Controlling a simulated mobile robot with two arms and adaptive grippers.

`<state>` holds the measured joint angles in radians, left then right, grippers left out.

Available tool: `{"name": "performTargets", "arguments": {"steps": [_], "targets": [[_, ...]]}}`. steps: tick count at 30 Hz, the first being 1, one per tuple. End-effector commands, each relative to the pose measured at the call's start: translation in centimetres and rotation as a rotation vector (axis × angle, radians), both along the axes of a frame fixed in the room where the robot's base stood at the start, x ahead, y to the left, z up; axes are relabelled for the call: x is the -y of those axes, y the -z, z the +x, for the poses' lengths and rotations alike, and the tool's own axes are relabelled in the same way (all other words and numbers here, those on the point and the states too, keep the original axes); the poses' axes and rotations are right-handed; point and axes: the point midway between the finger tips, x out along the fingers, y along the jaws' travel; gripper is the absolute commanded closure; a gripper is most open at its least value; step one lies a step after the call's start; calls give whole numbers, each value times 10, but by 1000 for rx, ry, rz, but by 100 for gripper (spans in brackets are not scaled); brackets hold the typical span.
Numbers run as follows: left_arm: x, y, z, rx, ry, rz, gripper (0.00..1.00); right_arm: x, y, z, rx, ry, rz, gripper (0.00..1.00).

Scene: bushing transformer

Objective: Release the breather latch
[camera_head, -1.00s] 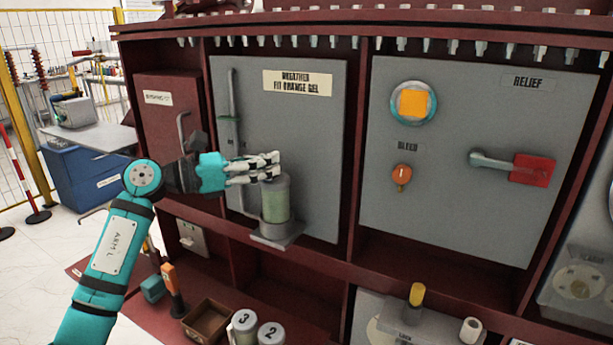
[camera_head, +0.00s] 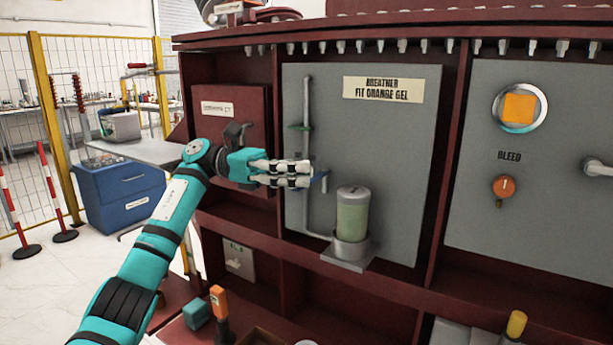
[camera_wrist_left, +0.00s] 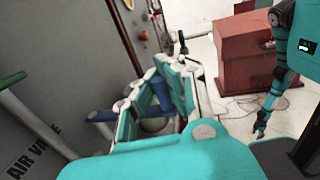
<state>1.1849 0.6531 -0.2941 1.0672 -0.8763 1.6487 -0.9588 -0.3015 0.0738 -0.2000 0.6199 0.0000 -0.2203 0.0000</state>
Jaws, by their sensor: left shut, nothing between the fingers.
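The breather, a clear canister of pale green gel (camera_head: 353,215), stands upright on a grey bracket (camera_head: 346,262) on the panel marked BREATHER FIT ORANGE GEL. A small blue lever (camera_head: 323,182) shows left of it, by the grey pipe (camera_head: 306,95); blue also shows behind my fingers in the left wrist view (camera_wrist_left: 103,115). I cannot tell which part is the latch. My left gripper (camera_head: 310,174) is shut and empty, its tips left of the canister and close to the blue lever; touching is unclear. My right gripper (camera_wrist_left: 261,125) appears small in the left wrist view.
A green handle (camera_head: 299,128) sits on the pipe above my left gripper. The BLEED panel has an orange knob (camera_head: 503,187). A dark red cabinet (camera_head: 235,110) stands behind my gripper. Dark red frame posts divide the bays.

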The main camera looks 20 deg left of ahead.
Motion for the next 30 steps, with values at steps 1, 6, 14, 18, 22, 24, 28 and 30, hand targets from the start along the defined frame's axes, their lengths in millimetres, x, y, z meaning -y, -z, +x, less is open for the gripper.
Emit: {"name": "performTargets", "arguments": {"steps": [1,6,14,18,22,24,28,30], "targets": [[-1,3,-1,0,-13,3,100,-1,3,1,2,0,1,60],[0,1,0,-1,-13,2,78,-5,1,3,5,-2,7,60],[0,1,0,-2,-14,2,65,14,0,4,7,-4,-16,60],[-2,1,1,-2,-15,2,65,5,1,3,4,-1,-6,60],[-15,1,1,-4,-17,2,65,5,1,2,3,-1,-6,60],[-27,0,0,-2,-17,1,65,5,1,2,3,-1,-6,60],[-57,0,0,-3,-19,0,65,5,1,2,2,-1,-6,60],[-72,-1,-1,-3,-17,1,65,5,1,2,2,-1,-6,60]]}}
